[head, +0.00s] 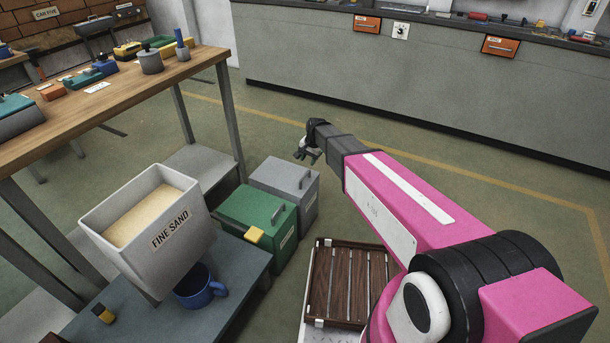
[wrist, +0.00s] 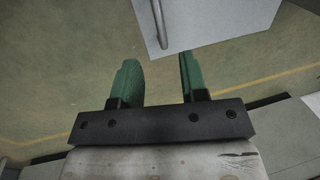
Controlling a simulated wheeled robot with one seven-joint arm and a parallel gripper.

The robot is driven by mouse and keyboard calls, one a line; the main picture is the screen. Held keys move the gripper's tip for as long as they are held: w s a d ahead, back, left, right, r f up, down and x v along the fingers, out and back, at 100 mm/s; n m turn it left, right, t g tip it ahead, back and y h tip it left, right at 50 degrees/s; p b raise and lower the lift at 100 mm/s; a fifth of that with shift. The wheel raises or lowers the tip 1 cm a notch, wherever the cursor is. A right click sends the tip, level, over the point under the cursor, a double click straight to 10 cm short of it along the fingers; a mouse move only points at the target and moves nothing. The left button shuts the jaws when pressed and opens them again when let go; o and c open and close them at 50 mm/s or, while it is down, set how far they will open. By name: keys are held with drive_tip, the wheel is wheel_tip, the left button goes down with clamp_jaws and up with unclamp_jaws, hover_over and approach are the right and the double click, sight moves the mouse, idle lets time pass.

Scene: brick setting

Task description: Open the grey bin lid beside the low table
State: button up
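The grey bin (head: 284,179) stands on the floor behind the green bin, past the far end of the low table (head: 238,275). Its grey lid (head: 278,172) looks shut, with a bar handle (head: 304,179) on top. In the wrist view the lid (wrist: 205,22) and its handle (wrist: 158,22) show at the top, beyond the fingertips. My gripper (head: 308,153) is above and a little beyond the bin in the head view. Its two green fingers (wrist: 157,65) are apart, with nothing between them.
A sand container (head: 165,265) and blue mug (head: 203,288) are on the low table. A slatted wooden rack (head: 338,285) is at front. Floor right of the grey bin is clear.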

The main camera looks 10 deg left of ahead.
sight(304, 176)
drive_tip(key=f, duration=0.3)
drive_tip(key=a+f, duration=0.1)
drive_tip(key=f, duration=0.6)
drive_tip(key=shift+w+a, duration=0.25)
drive_tip(key=shift+a, duration=0.15)
clamp_jaws()
